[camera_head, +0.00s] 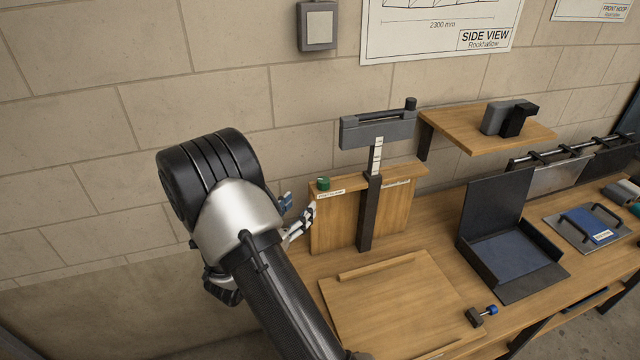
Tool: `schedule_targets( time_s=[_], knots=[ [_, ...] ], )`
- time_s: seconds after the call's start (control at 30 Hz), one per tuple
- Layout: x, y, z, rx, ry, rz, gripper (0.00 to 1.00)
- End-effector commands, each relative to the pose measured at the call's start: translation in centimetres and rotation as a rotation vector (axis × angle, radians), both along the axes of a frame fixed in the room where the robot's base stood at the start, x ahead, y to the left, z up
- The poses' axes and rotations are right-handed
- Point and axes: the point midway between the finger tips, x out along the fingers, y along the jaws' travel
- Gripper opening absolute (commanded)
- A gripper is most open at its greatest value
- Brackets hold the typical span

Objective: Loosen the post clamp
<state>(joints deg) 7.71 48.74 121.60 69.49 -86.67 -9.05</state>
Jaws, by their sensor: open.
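A dark upright post (369,215) stands against a wooden back panel (333,222) on the bench. A white marked scale (376,157) runs up it to a grey crosspiece (360,131) with a black knob at its right end. A green knob (323,184) sits on the panel's top left edge, above a small label too small to read. I cannot tell which part is the post clamp. My gripper (304,220) is open beside the panel's left edge, below the green knob; whether it touches the panel is unclear. My arm hides part of the gripper.
A wooden board (400,305) lies in front of the post. An open dark box (512,260) stands to the right. A wooden shelf (460,131) juts out above.

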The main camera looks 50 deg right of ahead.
Motion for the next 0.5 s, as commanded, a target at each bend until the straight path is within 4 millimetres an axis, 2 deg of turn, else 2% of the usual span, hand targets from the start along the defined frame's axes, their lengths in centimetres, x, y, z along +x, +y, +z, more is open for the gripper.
schedule_targets(
  time_s=[0.03,0.3,0.5],
  knots=[
    [0.1,-1.3,0.0,-0.001,-0.001,-0.006,0.5],
    [1.5,-7.1,0.0,0.0,-0.002,-0.004,0.5],
    [2.3,-10.3,-0.1,0.001,-0.001,-0.001,0.5]
  ],
)
